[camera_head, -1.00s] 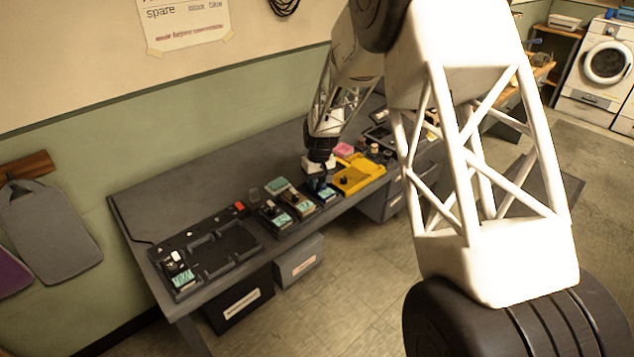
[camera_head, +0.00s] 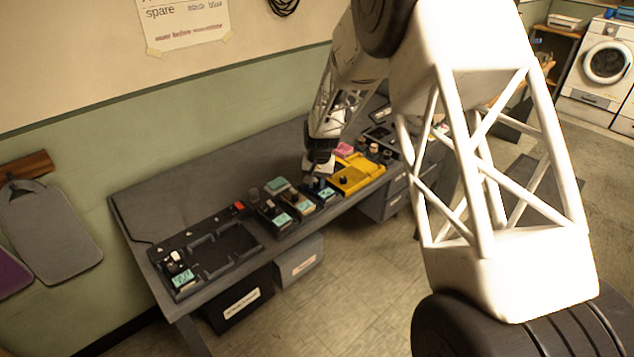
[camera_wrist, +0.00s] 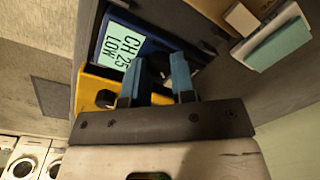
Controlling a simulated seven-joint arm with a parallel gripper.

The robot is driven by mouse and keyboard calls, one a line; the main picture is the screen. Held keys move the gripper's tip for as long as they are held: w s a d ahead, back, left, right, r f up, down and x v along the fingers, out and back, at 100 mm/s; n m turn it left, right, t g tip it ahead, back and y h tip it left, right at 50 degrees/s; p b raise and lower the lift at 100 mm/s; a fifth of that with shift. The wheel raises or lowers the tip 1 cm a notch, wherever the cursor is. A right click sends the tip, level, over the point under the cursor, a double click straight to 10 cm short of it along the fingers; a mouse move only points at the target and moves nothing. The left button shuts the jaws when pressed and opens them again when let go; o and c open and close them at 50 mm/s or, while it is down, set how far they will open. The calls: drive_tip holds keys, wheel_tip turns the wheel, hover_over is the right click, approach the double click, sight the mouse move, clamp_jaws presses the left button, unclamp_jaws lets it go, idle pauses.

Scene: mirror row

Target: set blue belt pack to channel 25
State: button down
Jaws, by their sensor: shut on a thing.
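The blue belt pack (camera_head: 327,194) sits on the bench in the head view, partly hidden by my gripper (camera_head: 318,175) above it. In the wrist view, the pack's dark blue case (camera_wrist: 152,44) carries a lit display (camera_wrist: 118,48) that reads "CH 25 LOW". My gripper (camera_wrist: 156,76) has its two blue fingers on either side of a dark knob on the pack. It is shut on that knob; the fingers hide much of it.
A yellow unit (camera_head: 358,174) stands right beside the blue pack. Other packs with displays (camera_head: 304,206) stand to its left. A black tray (camera_head: 222,248) with empty bays and one pack (camera_head: 182,278) lies at the bench's left end. The floor in front is clear.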

idle(0.3)
drive_tip(key=c, duration=0.9)
unclamp_jaws()
drive_tip(key=shift+c, duration=0.2)
drive_tip(key=shift+r, duration=0.15)
drive_tip(key=shift+d+r, duration=0.15)
drive_tip(key=shift+r, duration=1.7)
drive_tip(key=shift+d+r, duration=0.1)
drive_tip(key=shift+r, duration=1.75)
drive_tip(key=shift+r, duration=0.15)
